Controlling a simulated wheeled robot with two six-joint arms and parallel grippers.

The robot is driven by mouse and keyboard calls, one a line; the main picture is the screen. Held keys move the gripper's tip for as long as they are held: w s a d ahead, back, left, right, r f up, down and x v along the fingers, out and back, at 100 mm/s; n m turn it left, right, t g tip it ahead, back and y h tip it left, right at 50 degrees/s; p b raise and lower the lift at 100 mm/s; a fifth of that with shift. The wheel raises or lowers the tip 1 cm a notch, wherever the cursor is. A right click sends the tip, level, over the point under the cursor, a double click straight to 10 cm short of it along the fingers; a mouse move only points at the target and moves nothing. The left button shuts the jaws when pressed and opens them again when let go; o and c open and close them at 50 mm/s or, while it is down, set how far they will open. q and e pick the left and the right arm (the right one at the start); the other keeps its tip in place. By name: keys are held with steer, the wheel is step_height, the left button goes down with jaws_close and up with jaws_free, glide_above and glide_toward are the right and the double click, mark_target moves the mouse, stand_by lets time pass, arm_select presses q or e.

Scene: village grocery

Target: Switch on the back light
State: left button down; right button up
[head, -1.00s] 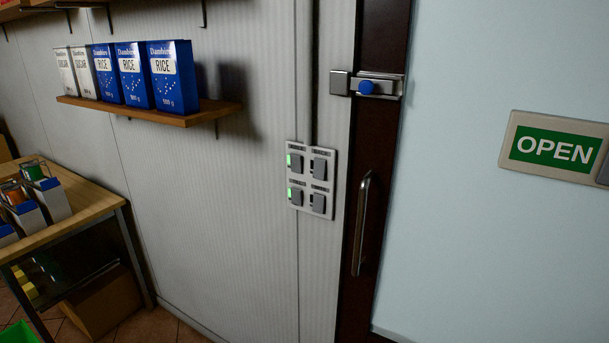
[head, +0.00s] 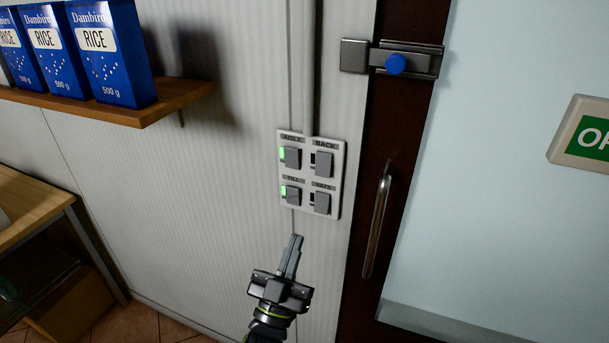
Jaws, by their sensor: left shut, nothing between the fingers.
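A pale switch panel (head: 309,176) with two rows of two grey rocker switches is on the wall left of the door. The upper right switch, labelled BACK (head: 323,164), has a dark indicator. The upper left switch, labelled AISLE (head: 291,157), and the lower left one, whose label looks like TILL (head: 292,194), show lit green indicators. The lower right switch (head: 321,202) is dark, its label hard to read. My left gripper (head: 296,238) is just below the panel, shut and empty, fingers pointing up, apart from the switches in the picture. My right gripper is not in view.
A wooden shelf (head: 150,113) with blue rice boxes (head: 107,52) sticks out at upper left. A wooden table (head: 30,213) stands at lower left.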

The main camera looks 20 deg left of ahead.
arm_select(q)
steer(key=shift+s+d+r, duration=0.1)
steer(key=shift+s+r, duration=0.05)
steer(key=shift+r, duration=0.35)
steer(key=b, duration=0.1)
glide_toward(322, 169)
step_height(322, 169, up, 3)
steer(key=shift+w+d+r+b, duration=0.1)
steer(key=shift+w+r+b, duration=0.05)
steer(key=shift+w+b, duration=0.85)
steer(key=shift+w+r+b, duration=0.1)
steer(key=shift+w+b, duration=0.6)
steer(key=shift+w, duration=0.65)
